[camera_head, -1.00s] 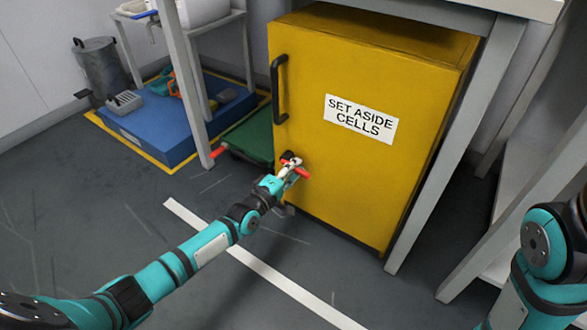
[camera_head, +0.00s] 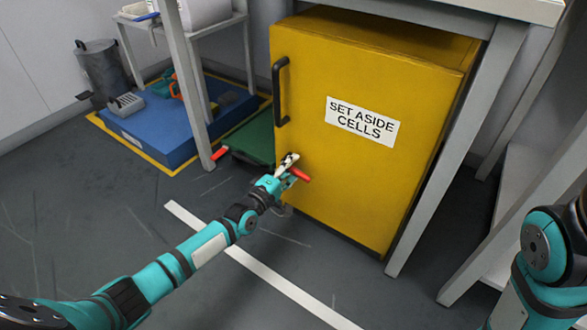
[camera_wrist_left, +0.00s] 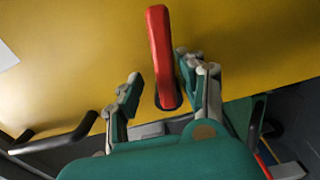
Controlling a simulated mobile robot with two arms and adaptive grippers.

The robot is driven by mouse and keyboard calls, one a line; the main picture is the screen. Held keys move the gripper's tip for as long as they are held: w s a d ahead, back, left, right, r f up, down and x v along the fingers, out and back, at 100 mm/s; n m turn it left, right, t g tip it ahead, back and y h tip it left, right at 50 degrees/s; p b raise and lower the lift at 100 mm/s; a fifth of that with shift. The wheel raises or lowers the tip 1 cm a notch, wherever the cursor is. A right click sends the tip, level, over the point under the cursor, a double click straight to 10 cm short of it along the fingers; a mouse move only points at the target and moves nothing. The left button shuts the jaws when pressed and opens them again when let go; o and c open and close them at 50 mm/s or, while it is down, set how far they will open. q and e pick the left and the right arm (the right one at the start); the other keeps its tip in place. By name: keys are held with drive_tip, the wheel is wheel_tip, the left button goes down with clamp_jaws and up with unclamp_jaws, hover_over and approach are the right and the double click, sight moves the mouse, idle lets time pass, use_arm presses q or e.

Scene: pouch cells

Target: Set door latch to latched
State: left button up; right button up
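The door latch is a red lever (camera_head: 301,175) low on the front of the yellow cabinet (camera_head: 310,190), near its left edge. My left gripper (camera_head: 287,164) is at the latch and hides part of it in the head view. In the left wrist view the red lever (camera_wrist_left: 161,55) stands between the two spread fingers of my left gripper (camera_wrist_left: 160,85). The right-hand finger is close to the lever, with a wider gap at the other finger. Whether a finger touches it is unclear. My right gripper is out of view; only part of that arm shows at right.
The cabinet has a black handle (camera_head: 279,91) and a "SET ASIDE CELLS" label (camera_head: 362,121). It stands under a table with grey legs (camera_head: 455,150). A green low platform (camera_head: 251,137) and a blue platform (camera_head: 165,127) lie to its left. Open floor lies in front.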

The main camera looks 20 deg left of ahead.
use_arm(q)
drive_tip(key=shift+d+f, duration=0.1)
drive_tip(key=shift+d, duration=0.1)
drive_tip(key=shift+s, duration=0.2)
drive_tip(key=shift+s+a+f, duration=0.1)
drive_tip(key=shift+s, duration=0.25)
drive_tip(key=v, duration=1.1)
drive_tip(key=shift+a, duration=0.15)
